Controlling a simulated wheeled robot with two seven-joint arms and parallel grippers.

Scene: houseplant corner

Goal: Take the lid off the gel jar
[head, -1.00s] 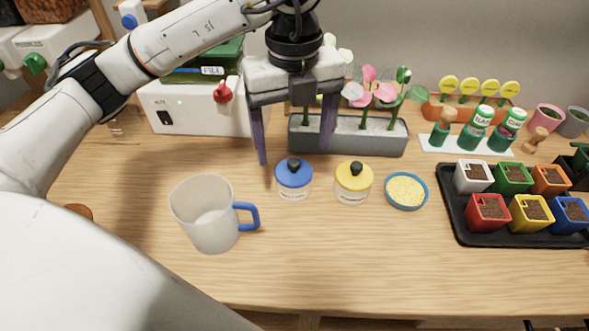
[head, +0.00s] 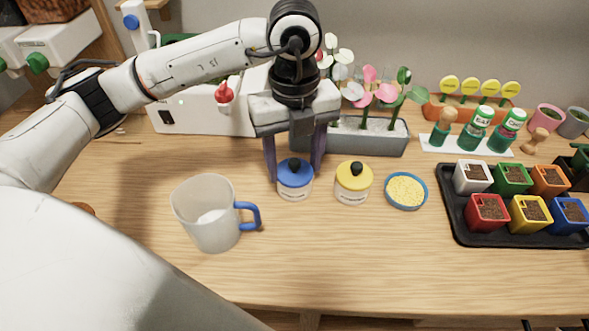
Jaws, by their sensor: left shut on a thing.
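A small clear jar (head: 294,194) with a blue lid (head: 293,176) and a dark knob stands on the wooden table. A similar jar (head: 352,196) with a yellow lid (head: 354,178) and dark knob stands to its right. Their labels are too small to read, so I cannot tell which holds gel. My left gripper (head: 295,177) comes down from above, with one finger on each side of the blue lid, shut on it. The blue lid still sits on its jar. My right gripper is not in view.
A translucent mug (head: 205,225) with a blue handle stands left of the jars. A blue dish (head: 406,204) of yellow grains is to the right. A grey flower trough (head: 370,139) stands behind. A black tray (head: 475,239) of coloured pots is further right. The front table is clear.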

